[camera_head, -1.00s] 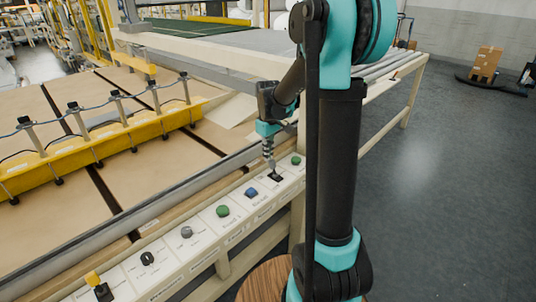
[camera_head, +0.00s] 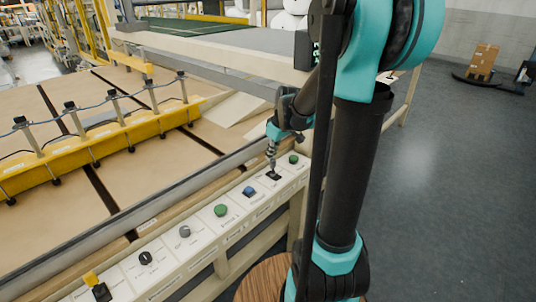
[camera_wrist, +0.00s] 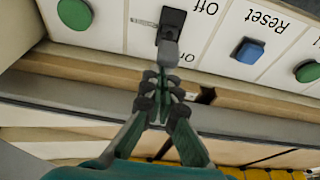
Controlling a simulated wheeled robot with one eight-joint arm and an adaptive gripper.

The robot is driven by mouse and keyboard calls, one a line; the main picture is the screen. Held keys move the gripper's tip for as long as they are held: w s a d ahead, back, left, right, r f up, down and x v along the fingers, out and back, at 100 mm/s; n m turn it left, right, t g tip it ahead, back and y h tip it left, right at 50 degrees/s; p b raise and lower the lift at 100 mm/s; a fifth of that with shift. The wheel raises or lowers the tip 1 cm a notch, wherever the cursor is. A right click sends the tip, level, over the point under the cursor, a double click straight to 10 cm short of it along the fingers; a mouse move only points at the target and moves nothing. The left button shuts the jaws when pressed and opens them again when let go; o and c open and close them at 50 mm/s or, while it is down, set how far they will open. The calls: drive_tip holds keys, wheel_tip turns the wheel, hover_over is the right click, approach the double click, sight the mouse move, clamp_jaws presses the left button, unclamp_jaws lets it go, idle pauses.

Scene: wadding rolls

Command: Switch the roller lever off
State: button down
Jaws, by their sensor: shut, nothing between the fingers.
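A lever with a black base (camera_head: 274,176) sits near the right end of the white control panel (camera_head: 205,232). In the wrist view its grey handle (camera_wrist: 167,52) tilts toward my gripper, its tip beside a partly covered "On" label. The "Off" label (camera_wrist: 205,8) is beside the black base. My gripper (camera_head: 271,158) is shut and empty, pointing down just above the lever. In the wrist view my gripper (camera_wrist: 157,80) has its fingertips right by the handle's tip; I cannot tell whether they touch.
A blue Reset button (camera_wrist: 246,50) and green buttons (camera_wrist: 75,14) flank the lever. A black knob (camera_head: 146,258) and a yellow-handled lever (camera_head: 92,280) are at the panel's left. A grey rail (camera_head: 130,220) and a yellow bar (camera_head: 100,150) lie behind the panel.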

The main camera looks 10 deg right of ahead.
sight(275, 161)
drive_tip(key=s+d+t+y, duration=0.1)
drive_tip(key=s+t+y, duration=0.1)
drive_tip(key=shift+s+d+t, duration=0.1)
drive_tip(key=shift+d+t, duration=0.2)
drive_tip(key=shift+d, duration=0.05)
drive_tip(key=shift+s+d, duration=0.1)
drive_tip(key=shift+s, duration=0.1)
drive_tip(key=shift+s+d+f, duration=0.1)
drive_tip(key=shift+s, duration=0.1)
idle(0.3)
